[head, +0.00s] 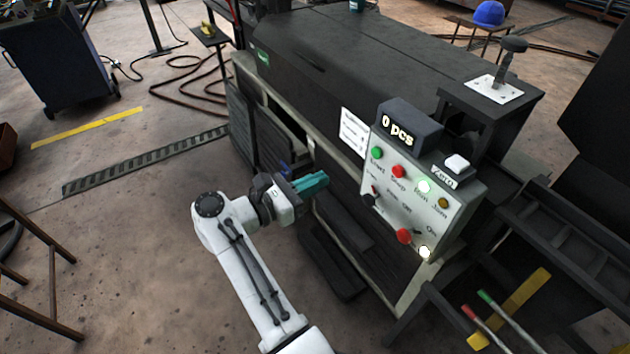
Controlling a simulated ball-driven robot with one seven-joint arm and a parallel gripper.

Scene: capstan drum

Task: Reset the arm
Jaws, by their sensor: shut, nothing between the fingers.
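My white arm reaches up from the bottom of the head view. My gripper (322,179), with teal fingers, is shut and empty. It is in the air in front of the dark machine (340,60), left of the control panel (415,195), and appears apart from both. The panel has a display reading "0 pcs" (393,124), green and red buttons, dark knobs and a white "Zero" button (457,163).
A lever with a dark knob (513,45) stands on a white plate at the upper right. A dark rack (560,230) is right of the panel. A dark cabinet (62,60) and cables lie at the upper left. The floor left of my arm is mostly clear.

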